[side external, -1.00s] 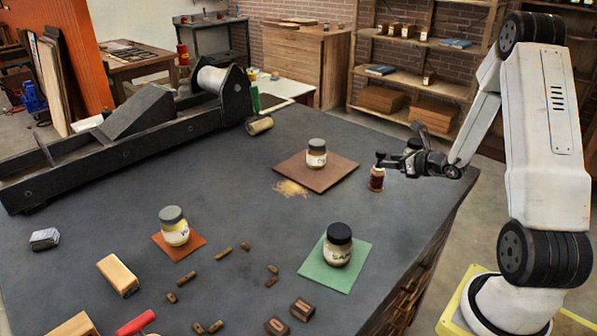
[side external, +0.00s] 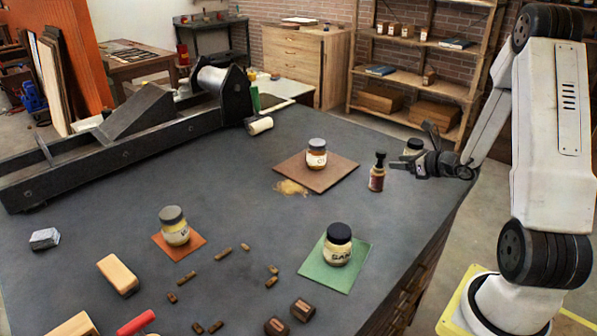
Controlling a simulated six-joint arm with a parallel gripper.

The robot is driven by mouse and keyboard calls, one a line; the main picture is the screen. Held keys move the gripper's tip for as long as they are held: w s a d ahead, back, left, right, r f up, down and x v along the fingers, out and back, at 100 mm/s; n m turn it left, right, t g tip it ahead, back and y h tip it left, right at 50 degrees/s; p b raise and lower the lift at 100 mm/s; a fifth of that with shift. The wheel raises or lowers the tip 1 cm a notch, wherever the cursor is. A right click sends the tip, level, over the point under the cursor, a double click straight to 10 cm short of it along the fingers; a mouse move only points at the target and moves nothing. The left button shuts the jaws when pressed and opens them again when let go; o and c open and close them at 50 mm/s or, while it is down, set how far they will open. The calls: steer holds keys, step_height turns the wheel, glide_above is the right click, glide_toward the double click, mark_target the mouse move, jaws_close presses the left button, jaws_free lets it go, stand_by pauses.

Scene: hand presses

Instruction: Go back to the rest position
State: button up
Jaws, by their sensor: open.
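My gripper (side external: 412,150) is open and empty above the right part of the dark bench. Its fingers spread to the left, to the right of a small dark-red bottle with a black top (side external: 377,172). A gap shows between the gripper and this bottle.
Jars stand on a brown board (side external: 337,177), a green mat (side external: 313,264) and an orange mat (side external: 164,249). Several small wooden pieces (side external: 223,252) lie at the front. A dark press (side external: 140,135) fills the back left. The bench centre is clear.

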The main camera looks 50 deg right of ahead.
steer(key=w+a+n+g+y, duration=0.2)
steer(key=a+n+g+y, duration=0.2)
steer(key=a+n+y, duration=0.85)
steer(key=s+a+n+g+h, duration=0.2)
steer(key=a+n, duration=0.1)
steer(key=a, duration=0.2)
steer(key=s+a+n+g+h, duration=0.2)
steer(key=a+n+g, duration=0.1)
steer(key=a+n, duration=0.1)
steer(key=s+a+n+g+h, duration=0.2)
steer(key=a+n, duration=0.1)
steer(key=a, duration=0.2)
steer(key=shift+s+a+n+g+h, duration=0.25)
steer(key=shift+a+g+h, duration=0.1)
steer(key=shift+g, duration=0.05)
steer(key=n+h, duration=0.1)
steer(key=n, duration=0.3)
steer(key=s+a+n+h, duration=0.1)
steer(key=n+h, duration=0.1)
steer(key=n, duration=0.3)
steer(key=a+r+n+h, duration=0.1)
steer(key=n, duration=0.3)
steer(key=shift+s+a+n+t+h, duration=0.2)
steer(key=shift+a+n+t+h, duration=0.05)
steer(key=shift+n+t+h, duration=0.15)
